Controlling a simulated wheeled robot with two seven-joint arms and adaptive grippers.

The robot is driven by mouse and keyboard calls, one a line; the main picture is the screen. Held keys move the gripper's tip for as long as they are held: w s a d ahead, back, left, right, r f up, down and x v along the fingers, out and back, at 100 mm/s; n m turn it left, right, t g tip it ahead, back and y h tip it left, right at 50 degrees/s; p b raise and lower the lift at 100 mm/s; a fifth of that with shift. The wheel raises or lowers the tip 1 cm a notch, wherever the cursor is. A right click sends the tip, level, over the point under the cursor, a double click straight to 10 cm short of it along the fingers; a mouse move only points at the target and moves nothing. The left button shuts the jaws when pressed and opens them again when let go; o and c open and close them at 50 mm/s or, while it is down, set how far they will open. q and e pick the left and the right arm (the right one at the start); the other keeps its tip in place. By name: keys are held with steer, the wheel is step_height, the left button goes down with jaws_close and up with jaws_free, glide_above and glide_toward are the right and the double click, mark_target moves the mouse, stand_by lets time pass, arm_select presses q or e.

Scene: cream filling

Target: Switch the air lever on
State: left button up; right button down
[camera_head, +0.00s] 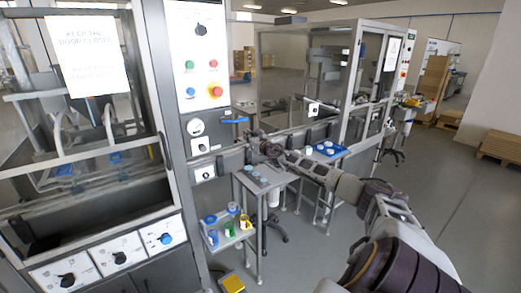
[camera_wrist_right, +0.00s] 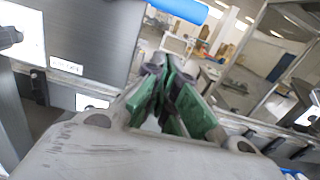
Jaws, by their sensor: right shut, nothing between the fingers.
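The air lever with a blue handle (camera_head: 235,120) sticks out to the right from the grey machine panel, roughly level in the head view. In the right wrist view its blue handle (camera_wrist_right: 180,9) shows at the top, beyond and above the fingertips. My right gripper (camera_head: 256,136) is just below and to the right of the lever, apart from it as far as I can tell. In the right wrist view the green-padded fingers of my right gripper (camera_wrist_right: 163,72) are closed together and empty. My left gripper is not in view.
The control panel (camera_head: 196,60) with buttons stands above the lever. A gauge (camera_head: 196,126) and knob plates sit left of it. Below, a small grey table (camera_head: 270,178) and a shelf with coloured cups (camera_head: 229,229) stand close to my arm. Open floor lies right.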

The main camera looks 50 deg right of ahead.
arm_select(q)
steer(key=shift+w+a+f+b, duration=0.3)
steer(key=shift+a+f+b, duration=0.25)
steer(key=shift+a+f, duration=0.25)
arm_select(e)
steer(key=v, duration=0.3)
steer(key=shift+s+d+f, duration=0.1)
steer(key=shift+s+f, duration=0.15)
steer(key=shift+f, duration=0.1)
steer(key=shift+s, duration=0.1)
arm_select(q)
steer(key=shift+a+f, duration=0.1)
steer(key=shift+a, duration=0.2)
arm_select(e)
steer(key=shift+s, duration=0.45)
arm_select(q)
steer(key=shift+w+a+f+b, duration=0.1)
steer(key=shift+b, duration=0.2)
arm_select(e)
steer(key=shift+s+a, duration=0.25)
steer(key=shift+a, duration=0.1)
arm_select(q)
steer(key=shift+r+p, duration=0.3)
steer(key=shift+p, duration=0.05)
arm_select(e)
steer(key=shift+s+a, duration=0.1)
steer(key=shift+s, duration=0.4)
